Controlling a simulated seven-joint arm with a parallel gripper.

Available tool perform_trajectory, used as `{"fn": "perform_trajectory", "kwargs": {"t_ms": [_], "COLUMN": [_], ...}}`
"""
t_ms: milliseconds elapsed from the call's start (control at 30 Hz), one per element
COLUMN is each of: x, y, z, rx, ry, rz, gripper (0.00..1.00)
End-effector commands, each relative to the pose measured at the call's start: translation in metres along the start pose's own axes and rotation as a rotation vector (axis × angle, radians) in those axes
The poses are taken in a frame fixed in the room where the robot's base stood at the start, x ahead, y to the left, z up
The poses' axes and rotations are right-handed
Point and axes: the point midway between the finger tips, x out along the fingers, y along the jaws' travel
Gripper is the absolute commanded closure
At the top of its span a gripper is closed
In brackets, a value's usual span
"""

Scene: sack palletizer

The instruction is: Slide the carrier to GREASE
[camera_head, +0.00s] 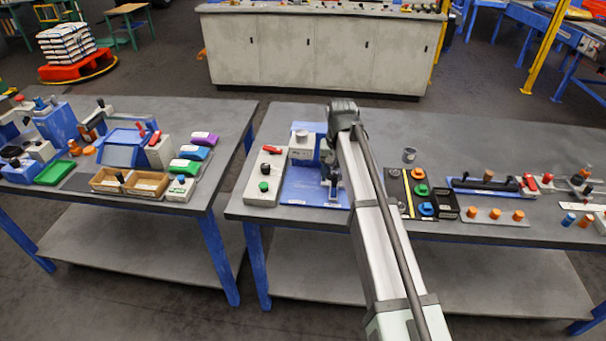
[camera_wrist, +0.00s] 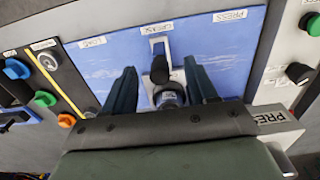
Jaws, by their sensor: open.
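A grey carrier with a black upright knob (camera_wrist: 160,70) and a round metal part stands on the board. My gripper (camera_wrist: 160,66) is open, with one dark blue finger on each side of the knob and gaps visible. In the head view the blue board (camera_head: 296,188) lies at the table's left end; my arm hides much of the carrier there.
A grey box with red, green and black controls (camera_head: 263,180) stands left of the board. A white press-like block (camera_head: 302,146) stands at the board's back.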

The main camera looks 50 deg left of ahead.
Motion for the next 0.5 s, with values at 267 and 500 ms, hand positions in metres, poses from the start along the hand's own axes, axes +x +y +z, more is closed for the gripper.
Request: {"fn": "perform_trajectory", "kwargs": {"t_ms": [267,500], "x": [-0.01,-0.017], "y": [0.0,0.0], "z": [0.0,0.0], "rx": [0.0,0.0], "ry": [0.0,0.0], "rz": [0.0,0.0], "gripper": [0.43,0.43]}}
